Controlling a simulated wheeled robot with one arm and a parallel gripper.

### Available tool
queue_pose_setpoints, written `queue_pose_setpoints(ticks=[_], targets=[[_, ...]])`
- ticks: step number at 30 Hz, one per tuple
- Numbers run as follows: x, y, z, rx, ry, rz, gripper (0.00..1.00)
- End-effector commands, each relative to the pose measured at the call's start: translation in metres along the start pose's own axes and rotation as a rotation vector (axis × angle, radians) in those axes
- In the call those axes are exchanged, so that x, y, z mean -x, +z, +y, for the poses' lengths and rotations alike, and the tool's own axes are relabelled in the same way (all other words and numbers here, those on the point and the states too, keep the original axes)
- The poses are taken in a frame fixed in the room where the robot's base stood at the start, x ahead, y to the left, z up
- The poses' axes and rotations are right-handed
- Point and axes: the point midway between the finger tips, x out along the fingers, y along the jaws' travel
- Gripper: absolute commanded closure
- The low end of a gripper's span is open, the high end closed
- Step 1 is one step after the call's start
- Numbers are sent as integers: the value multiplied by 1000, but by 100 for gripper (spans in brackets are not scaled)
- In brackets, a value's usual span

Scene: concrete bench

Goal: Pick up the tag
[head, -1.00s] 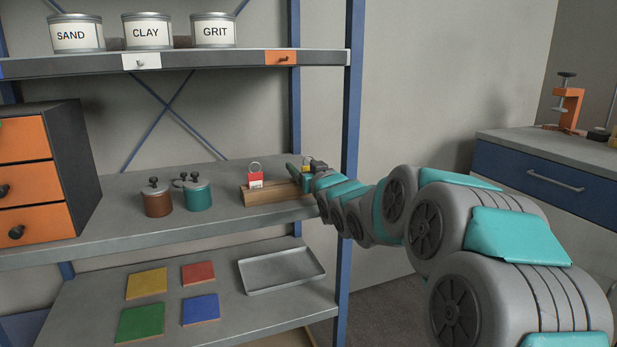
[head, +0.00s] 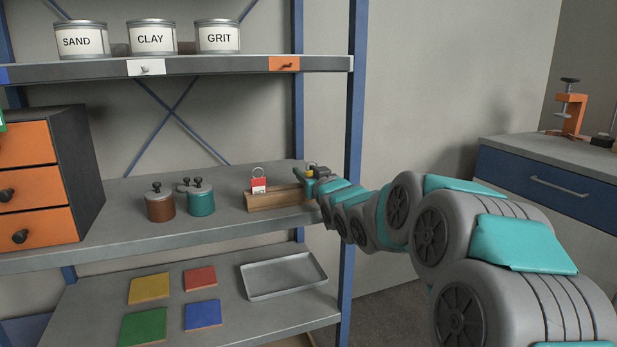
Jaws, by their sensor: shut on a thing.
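A wooden block (head: 272,200) sits on the middle shelf near its right end. A red tag (head: 259,186) with a metal ring and a white label stands at the block's left part. A small yellow tag (head: 309,168) shows at my gripper (head: 306,177), above the block's right end. My gripper is shut on the yellow tag; its fingers hide most of it. I cannot tell whether the yellow tag still touches the block.
Brown (head: 160,206) and teal (head: 200,199) lidded pots stand left of the block. A blue shelf post (head: 351,130) rises close to my arm. The lower shelf holds coloured tiles and a metal tray (head: 284,292). Labelled cans stand on the top shelf.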

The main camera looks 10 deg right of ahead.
Motion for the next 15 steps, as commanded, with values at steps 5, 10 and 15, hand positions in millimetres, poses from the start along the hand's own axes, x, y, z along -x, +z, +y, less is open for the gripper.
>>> queue_pose_setpoints(ticks=[5,10,15], targets=[[0,-11,0,-1,0,1,100],[0,-30,-1,0,-1,4,100],[10,-34,-2,0,0,-1,100]])
